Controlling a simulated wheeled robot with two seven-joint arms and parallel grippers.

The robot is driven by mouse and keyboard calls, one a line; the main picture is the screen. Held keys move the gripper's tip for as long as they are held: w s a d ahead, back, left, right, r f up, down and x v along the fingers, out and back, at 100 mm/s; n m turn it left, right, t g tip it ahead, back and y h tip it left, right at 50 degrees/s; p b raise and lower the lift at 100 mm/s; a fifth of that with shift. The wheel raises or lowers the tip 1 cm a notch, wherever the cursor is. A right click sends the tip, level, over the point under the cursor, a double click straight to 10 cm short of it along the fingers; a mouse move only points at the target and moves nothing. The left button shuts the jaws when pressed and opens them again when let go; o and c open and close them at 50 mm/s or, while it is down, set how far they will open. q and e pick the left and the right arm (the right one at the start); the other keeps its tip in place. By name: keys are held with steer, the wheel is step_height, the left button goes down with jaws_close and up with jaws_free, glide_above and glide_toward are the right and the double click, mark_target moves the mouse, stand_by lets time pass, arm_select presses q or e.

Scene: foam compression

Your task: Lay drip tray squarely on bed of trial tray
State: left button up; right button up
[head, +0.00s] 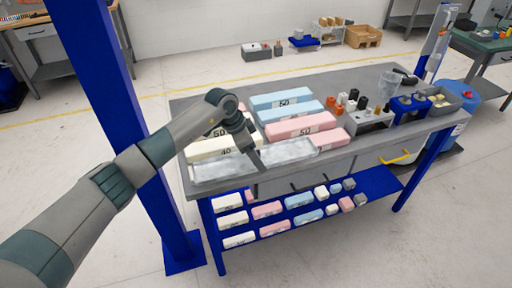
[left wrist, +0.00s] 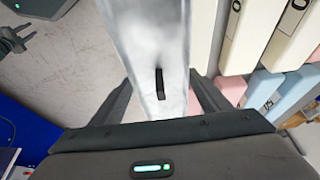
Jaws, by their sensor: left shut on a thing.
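My left gripper (head: 257,163) is shut on a long, shallow, grey marbled tray, which I take to be the drip tray (head: 225,171). It lies along the table's front edge, in front of the foam blocks. In the left wrist view the drip tray (left wrist: 150,45) runs between my left fingers (left wrist: 162,95), with a small dark bar on its face. I cannot tell whether it touches what is below. The trial tray is not clearly distinguishable; a pink labelled piece (head: 330,139) shows past the drip tray's right end. A small claw shape, perhaps my right gripper (left wrist: 15,38), is at the upper left.
A cream foam block (head: 205,149), a pink block (head: 300,122) and blue blocks (head: 283,99) lie behind the tray. A grey holder (head: 372,122) with small parts and a clear beaker (head: 389,84) stand right. A blue post (head: 105,90) stands left.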

arm_select(q)
steer(key=s+a+f+n+b, duration=0.1)
steer(key=s+a+f+b, duration=0.2)
steer(key=s+a, duration=0.2)
steer(key=s+a+f+n+b, duration=0.1)
steer(key=s+a+f+b, duration=0.3)
steer(key=s, duration=0.8)
steer(key=s+a+f+t+b, duration=0.1)
steer(key=s+a+f+b, duration=0.2)
steer(key=s+a, duration=0.3)
steer(key=shift+s+a+f+n, duration=0.4)
steer(key=shift+s+f, duration=0.25)
steer(key=shift+s, duration=0.55)
